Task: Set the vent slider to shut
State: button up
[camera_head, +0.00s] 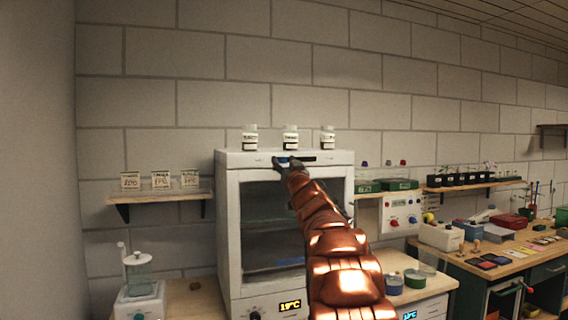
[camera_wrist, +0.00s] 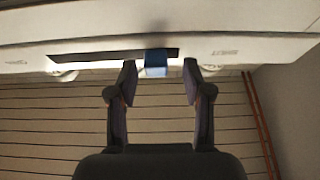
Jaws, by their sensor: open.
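The vent slider (camera_wrist: 156,62) is a small blue knob in a dark slot (camera_wrist: 100,57) on the white cabinet's top front edge. In the wrist view it sits near the slot's right end, with most of the dark slot to its left. In the head view the slot (camera_head: 303,158) stretches to the right of my gripper (camera_head: 284,164). My gripper is open in the wrist view (camera_wrist: 158,70), with one fingertip on each side of the knob and a gap to each. Small labels flank the slot but are too blurred to read surely.
The white cabinet (camera_head: 229,230) has a glass door. Three white jars (camera_head: 291,138) stand on its top, just behind the slot. A shelf with seed packets (camera_head: 160,198) is on the left. A cluttered bench (camera_head: 485,258) is on the right.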

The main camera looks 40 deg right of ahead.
jog(key=v, duration=1.1)
jog(key=shift+s+a, duration=0.15)
jog(key=shift+s, duration=0.05)
jog(key=shift+f, duration=0.15)
dwell(0.5)
jog(key=s+a+f+g+y, duration=0.1)
jog(key=s+a+f+g, duration=0.25)
jog(key=a+f, duration=0.45)
jog(key=s+a+f+g+y, duration=0.15)
jog(key=a+f+g, duration=0.3)
jog(key=f, duration=0.45)
jog(key=s+a+f+g+y, duration=0.1)
jog(key=s+a+f+g, duration=0.25)
jog(key=a+f, duration=0.45)
jog(key=s+a+f+n+g+y, duration=0.1)
jog(key=s+a+f+g, duration=0.2)
jog(key=s, duration=0.8)
jog(key=s+a+f+n+g+y, duration=0.1)
jog(key=s+a+f+g, duration=0.3)
jog(key=s+a+f, duration=0.3)
jog(key=s+a+f+n+g+y, duration=0.1)
jog(key=s+a+f+g, duration=0.3)
jog(key=s+a, duration=0.4)
jog(key=s+f, duration=0.1)
jog(key=s, duration=0.6)
jog(key=shift+s+f+n+y, duration=0.3)
jog(key=shift+s+n+y, duration=0.05)
jog(key=shift+n, duration=0.05)
jog(key=shift+d+g, duration=0.1)
jog(key=shift+g, duration=0.15)
